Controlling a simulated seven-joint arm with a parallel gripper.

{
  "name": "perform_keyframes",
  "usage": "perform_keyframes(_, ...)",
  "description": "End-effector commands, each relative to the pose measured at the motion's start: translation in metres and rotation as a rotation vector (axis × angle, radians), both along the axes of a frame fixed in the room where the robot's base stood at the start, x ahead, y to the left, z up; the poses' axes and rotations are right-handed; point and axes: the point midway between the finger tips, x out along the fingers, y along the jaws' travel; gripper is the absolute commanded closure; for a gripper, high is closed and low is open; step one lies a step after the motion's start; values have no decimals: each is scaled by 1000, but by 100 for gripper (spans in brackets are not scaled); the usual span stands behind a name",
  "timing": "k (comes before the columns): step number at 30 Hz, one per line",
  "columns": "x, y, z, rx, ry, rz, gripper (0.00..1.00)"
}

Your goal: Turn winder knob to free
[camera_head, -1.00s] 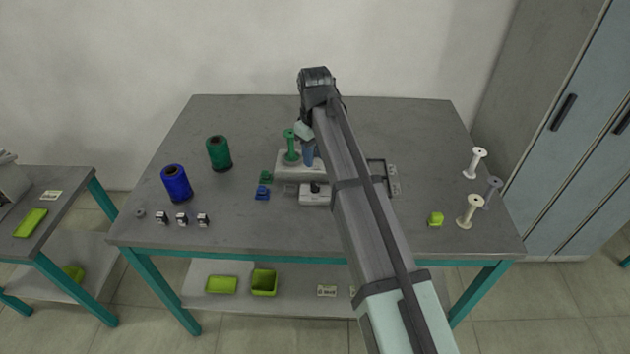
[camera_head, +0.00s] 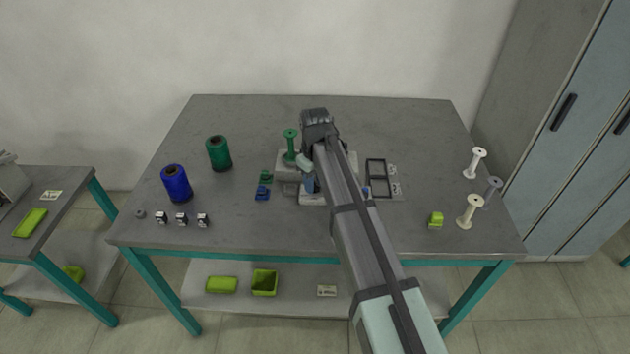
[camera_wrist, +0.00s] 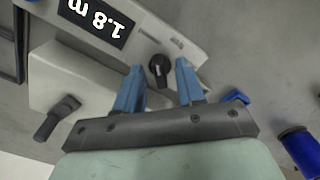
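The winder (camera_head: 288,163) is a light grey unit near the middle of the table, partly hidden by my arm in the head view. In the wrist view its body (camera_wrist: 60,85) carries a display reading 1.8 m (camera_wrist: 95,17). The black winder knob (camera_wrist: 159,68) sits on the panel beside the display, with a pale pointer mark at its top. My gripper (camera_wrist: 160,72) is open, its two blue fingers on either side of the knob with gaps showing. I cannot tell its height above the knob. A green bobbin (camera_head: 290,146) stands upright on the winder.
Green (camera_head: 218,153) and blue (camera_head: 176,183) thread spools stand at the left. Small blue (camera_head: 262,194) and green (camera_head: 265,177) pieces lie beside the winder. A dark-framed tray (camera_head: 376,178) is right of my arm. Pale bobbins (camera_head: 470,211) stand at the far right.

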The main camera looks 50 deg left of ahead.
Motion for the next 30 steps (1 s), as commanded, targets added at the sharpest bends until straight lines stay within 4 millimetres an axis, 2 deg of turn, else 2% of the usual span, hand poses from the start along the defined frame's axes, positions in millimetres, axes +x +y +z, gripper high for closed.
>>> perform_keyframes(3,0,0,0,0,0,0,64)
perform_keyframes(15,0,0,0,0,0,0,100)
perform_keyframes(30,0,0,0,0,0,-57,100)
